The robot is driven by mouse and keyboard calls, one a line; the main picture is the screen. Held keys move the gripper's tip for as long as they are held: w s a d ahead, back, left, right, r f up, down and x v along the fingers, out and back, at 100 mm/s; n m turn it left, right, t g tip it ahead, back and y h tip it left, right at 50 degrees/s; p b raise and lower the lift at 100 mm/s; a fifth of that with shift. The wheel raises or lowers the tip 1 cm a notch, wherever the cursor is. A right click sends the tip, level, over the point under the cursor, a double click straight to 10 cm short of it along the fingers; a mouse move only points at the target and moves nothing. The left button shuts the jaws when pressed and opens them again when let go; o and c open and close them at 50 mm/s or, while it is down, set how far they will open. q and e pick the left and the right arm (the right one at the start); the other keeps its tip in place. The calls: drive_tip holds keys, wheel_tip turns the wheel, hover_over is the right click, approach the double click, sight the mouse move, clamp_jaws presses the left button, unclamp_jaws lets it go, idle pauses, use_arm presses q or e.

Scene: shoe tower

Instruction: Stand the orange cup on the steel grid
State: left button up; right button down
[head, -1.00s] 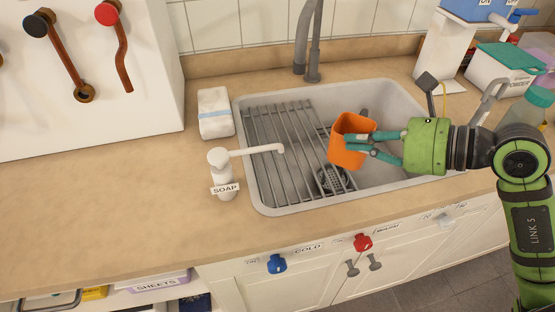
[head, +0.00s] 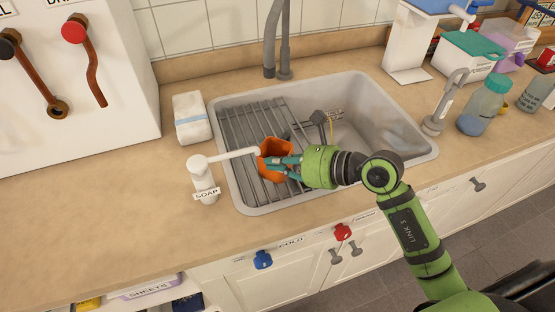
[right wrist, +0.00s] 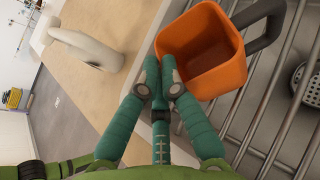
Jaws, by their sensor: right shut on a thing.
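The orange cup (head: 271,147) is over the right part of the steel grid (head: 240,130) in the sink, with its opening up. My right gripper (head: 283,164) comes from the right and is shut on the cup's wall. In the right wrist view the cup (right wrist: 205,42) shows its open top and a dark grey handle, with the fingertips (right wrist: 160,82) at its near side. Bars of the grid (right wrist: 262,125) run below and beside it. I cannot tell whether the cup's base touches the bars. My left gripper is not in view.
A white soap dispenser (head: 204,184) stands at the sink's left front edge; its spout reaches close to the cup. A grey tap (head: 270,50) rises behind the sink. A wrapped white block (head: 191,118) lies left. The sink's right part (head: 380,120) is free.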

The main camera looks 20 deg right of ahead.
drive_tip(key=shift+f, duration=0.1)
drive_tip(key=c, duration=1.9)
unclamp_jaws()
drive_tip(key=shift+f, duration=0.1)
drive_tip(key=o, duration=0.5)
drive_tip(key=shift+c, duration=0.2)
drive_tip(key=shift+d+r, duration=0.15)
drive_tip(key=shift+r, duration=0.1)
drive_tip(key=b+v, duration=0.2)
drive_tip(key=v, duration=0.8)
drive_tip(key=shift+s+d+b, duration=0.15)
drive_tip(key=shift+s+b, duration=0.1)
drive_tip(key=shift+b, duration=0.05)
drive_tip(key=shift+s+d+r, duration=0.35)
drive_tip(key=shift+s+d, duration=0.05)
